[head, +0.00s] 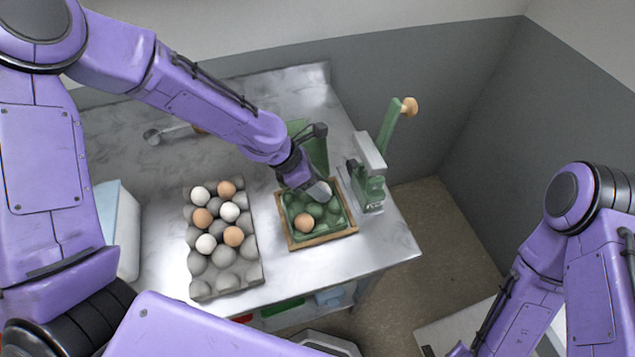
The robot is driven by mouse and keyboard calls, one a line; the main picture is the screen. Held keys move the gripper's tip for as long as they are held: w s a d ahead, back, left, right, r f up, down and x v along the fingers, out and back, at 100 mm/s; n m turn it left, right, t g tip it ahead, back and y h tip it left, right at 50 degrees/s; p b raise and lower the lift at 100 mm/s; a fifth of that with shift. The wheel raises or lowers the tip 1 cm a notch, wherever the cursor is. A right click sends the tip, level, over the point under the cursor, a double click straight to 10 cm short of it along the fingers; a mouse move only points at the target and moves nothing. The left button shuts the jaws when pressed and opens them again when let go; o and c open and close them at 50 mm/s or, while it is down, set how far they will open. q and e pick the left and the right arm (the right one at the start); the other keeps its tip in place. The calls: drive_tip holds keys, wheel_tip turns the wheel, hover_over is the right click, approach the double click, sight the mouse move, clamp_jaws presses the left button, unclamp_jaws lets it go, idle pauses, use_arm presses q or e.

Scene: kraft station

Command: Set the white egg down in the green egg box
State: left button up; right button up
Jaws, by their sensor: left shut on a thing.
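The green egg box (316,211) stands open in a shallow wooden tray (322,240), its lid (316,153) raised at the back. A brown egg (304,222) sits in a front-left cup; the other cups that I can see look empty. My left gripper (319,190) reaches down over the back right part of the box. It is shut on the white egg, which is mostly hidden by the fingers. I cannot tell whether the egg touches its cup. My right arm is at the lower right; its gripper is out of view.
A grey egg tray (226,276) with several white and brown eggs stands left of the box. A green and grey lever device (369,180) stands close on the right. A metal scoop (153,136) lies behind. The table's right edge is near.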

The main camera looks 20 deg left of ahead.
use_arm(q)
drive_tip(key=shift+f, duration=0.15)
drive_tip(key=o, duration=0.8)
drive_tip(key=v, duration=1)
drive_tip(key=shift+r, duration=0.25)
drive_tip(key=shift+s+a, duration=0.1)
